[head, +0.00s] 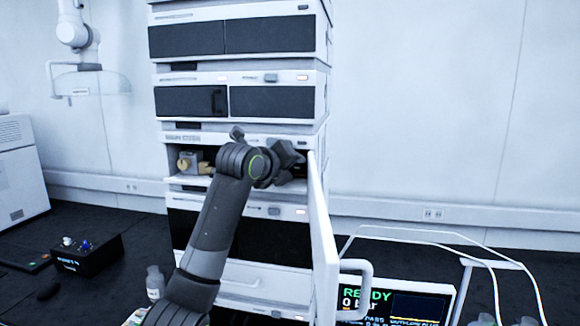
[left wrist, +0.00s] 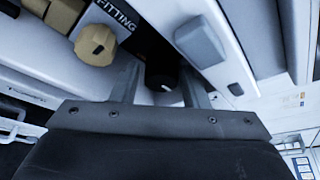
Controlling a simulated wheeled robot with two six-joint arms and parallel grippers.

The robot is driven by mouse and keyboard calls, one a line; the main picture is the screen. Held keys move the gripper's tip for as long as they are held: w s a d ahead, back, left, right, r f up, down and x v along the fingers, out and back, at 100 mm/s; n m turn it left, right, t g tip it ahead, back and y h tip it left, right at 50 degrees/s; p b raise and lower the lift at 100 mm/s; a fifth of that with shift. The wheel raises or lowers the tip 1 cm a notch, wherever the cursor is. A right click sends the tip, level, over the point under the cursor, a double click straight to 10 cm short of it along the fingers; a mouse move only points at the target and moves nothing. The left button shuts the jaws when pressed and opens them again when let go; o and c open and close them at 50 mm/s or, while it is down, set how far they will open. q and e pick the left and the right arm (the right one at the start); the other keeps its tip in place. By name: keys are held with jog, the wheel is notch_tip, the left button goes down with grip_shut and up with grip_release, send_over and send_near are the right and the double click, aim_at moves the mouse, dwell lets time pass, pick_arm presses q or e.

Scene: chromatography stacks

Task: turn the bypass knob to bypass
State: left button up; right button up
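The bypass knob appears to be the black round knob (left wrist: 162,74) with a white pointer mark, seen in the left wrist view. My left gripper (left wrist: 160,88) has its two fingers apart, one on each side of this knob. I cannot tell whether either finger touches it. In the head view my left gripper (head: 286,160) reaches into the open bay of the instrument stack (head: 180,140), and its wrist hides the knob. A brass-coloured fitting (left wrist: 96,45) sits left of the knob. My right gripper is not in view.
A white door (head: 322,225) stands open just right of my left gripper. A display (head: 395,302) reading READY and 0 bar is at the lower right, with white tubing near it. A black box (head: 90,257) and a small bottle (head: 154,281) stand on the left of the bench.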

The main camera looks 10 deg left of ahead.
pick_arm(q)
jog(key=shift+s+a+r+b, duration=0.2)
jog(key=shift+s+b, duration=0.1)
jog(key=shift+s, duration=0.3)
jog(key=b+v, duration=0.4)
jog(key=v, duration=1.2)
jog(key=shift+b, duration=0.35)
jog(key=shift+f, duration=0.1)
